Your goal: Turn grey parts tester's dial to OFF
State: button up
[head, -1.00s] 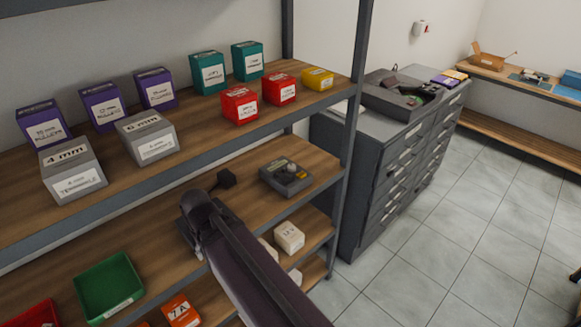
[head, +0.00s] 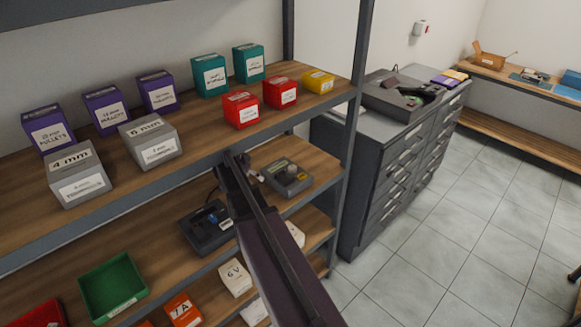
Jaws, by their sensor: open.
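The grey parts tester (head: 288,178) is a small dark grey box on the middle shelf, right of my arm. A round grey knob, which looks like its dial, shows on top; its setting is too small to read. My gripper (head: 254,175) is just left of the tester, at the end of my dark arm. It is open, with nothing seen between its jaws. The arm hides part of the gripper, and I cannot tell whether it touches the tester.
A second dark device (head: 207,228) with a blue part sits on the shelf left of my arm. The upper shelf (head: 205,140) with several labelled boxes is close above. A shelf post (head: 350,150) stands right of the tester. A green bin (head: 112,285) is lower left.

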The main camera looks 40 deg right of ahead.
aim_at(292, 167)
jog(key=w+d+r+m+h, duration=0.2)
jog(key=w+d+r+m, duration=0.1)
jog(key=d, duration=0.6)
jog(key=shift+w+m+g, duration=0.15)
jog(key=shift+m+g, duration=0.25)
jog(key=shift+m, duration=0.5)
jog(key=shift+f, duration=0.1)
jog(key=b+x, duration=0.8)
jog(key=x, duration=0.3)
jog(key=shift+d+f, duration=0.1)
jog(key=shift+f, duration=0.1)
jog(key=shift+b+x, duration=0.65)
jog(key=shift+x, duration=0.4)
jog(key=shift+r, duration=0.1)
jog(key=shift+c, duration=0.3)
